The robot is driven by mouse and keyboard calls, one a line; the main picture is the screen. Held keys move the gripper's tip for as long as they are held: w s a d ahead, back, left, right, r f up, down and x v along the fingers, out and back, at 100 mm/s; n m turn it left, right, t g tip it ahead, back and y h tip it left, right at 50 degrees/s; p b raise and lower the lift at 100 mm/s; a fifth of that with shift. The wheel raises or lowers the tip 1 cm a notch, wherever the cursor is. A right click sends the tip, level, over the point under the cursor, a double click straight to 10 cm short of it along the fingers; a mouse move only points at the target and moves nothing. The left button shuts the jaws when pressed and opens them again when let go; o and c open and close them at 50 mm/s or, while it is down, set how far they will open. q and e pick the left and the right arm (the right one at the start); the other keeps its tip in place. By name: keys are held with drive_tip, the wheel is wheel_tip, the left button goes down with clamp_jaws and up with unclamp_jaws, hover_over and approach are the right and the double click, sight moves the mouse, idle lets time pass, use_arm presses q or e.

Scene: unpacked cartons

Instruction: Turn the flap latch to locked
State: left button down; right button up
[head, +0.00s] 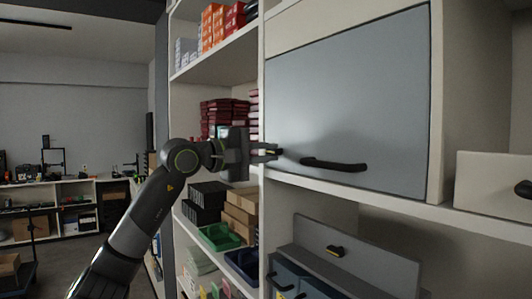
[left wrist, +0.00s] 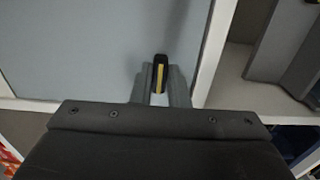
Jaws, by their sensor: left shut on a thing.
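The grey-blue flap (head: 350,95) is closed across the upper shelf bay and has a black bar handle (head: 334,165). The flap latch (head: 277,152), small and black with a yellow stripe, sits at the flap's lower left corner. My left gripper (head: 270,151) comes in from the left and is shut on the latch, which is partly hidden by the fingers. In the left wrist view the latch (left wrist: 160,74) stands between the two grey fingers, against the flap (left wrist: 85,45). Whether it is at locked cannot be told. My right gripper is not in view.
Below the flap, an open bay holds a tilted grey panel (head: 345,262) with another black and yellow piece and blue-grey drawers. Shelves at left hold a green tray (head: 220,237), cartons and red boxes. A white drawer front (head: 492,187) stands at right.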

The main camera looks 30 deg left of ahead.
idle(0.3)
use_arm(q)
drive_tip(key=c, duration=1.4)
unclamp_jaws()
drive_tip(key=shift+s+a+f+b, duration=0.15)
drive_tip(key=shift+s+a+b, duration=0.1)
drive_tip(key=shift+s+b, duration=0.25)
drive_tip(key=b+v, duration=1)
drive_tip(key=v, duration=0.6)
drive_tip(key=shift+s+b, duration=0.2)
drive_tip(key=shift+b, duration=0.2)
